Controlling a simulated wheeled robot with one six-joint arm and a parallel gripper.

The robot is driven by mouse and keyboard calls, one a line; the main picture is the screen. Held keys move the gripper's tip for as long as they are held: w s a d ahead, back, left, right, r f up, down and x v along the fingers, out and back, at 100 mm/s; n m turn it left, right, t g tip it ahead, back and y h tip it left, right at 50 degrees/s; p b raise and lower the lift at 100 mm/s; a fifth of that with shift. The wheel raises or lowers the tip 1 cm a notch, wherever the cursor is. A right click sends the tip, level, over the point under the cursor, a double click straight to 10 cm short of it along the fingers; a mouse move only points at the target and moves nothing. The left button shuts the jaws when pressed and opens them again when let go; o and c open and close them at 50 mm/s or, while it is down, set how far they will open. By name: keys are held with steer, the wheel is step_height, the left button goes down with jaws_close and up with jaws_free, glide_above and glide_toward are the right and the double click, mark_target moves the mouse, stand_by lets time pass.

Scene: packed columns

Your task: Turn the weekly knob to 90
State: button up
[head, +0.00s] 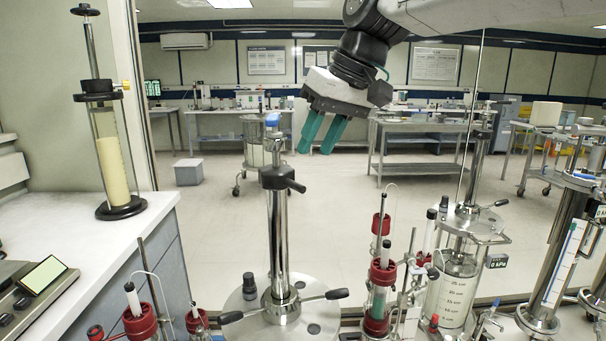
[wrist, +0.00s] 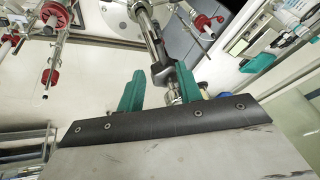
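My gripper (head: 315,150) hangs in the air at upper centre in the head view, its two teal fingers apart with nothing between them. It is above and right of a steel column (head: 278,240) with a black head and side handle (head: 282,178). In the wrist view my gripper (wrist: 160,85) also shows open, with a steel shaft and dark handle (wrist: 163,72) seen beyond the fingers; I see no contact. No label reading "weekly" is legible, so I cannot tell which knob it is. Two black-tipped levers, such as the right one (head: 337,294), extend from the column's foot.
A glass column with yellowish filling (head: 112,165) stands on the left counter (head: 60,235). Another steel column (head: 560,250) is at far right.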

mark_target(284, 180)
steer(key=x, duration=0.7)
steer(key=shift+w+a+f, duration=0.1)
steer(key=shift+f, duration=0.05)
jaws_close()
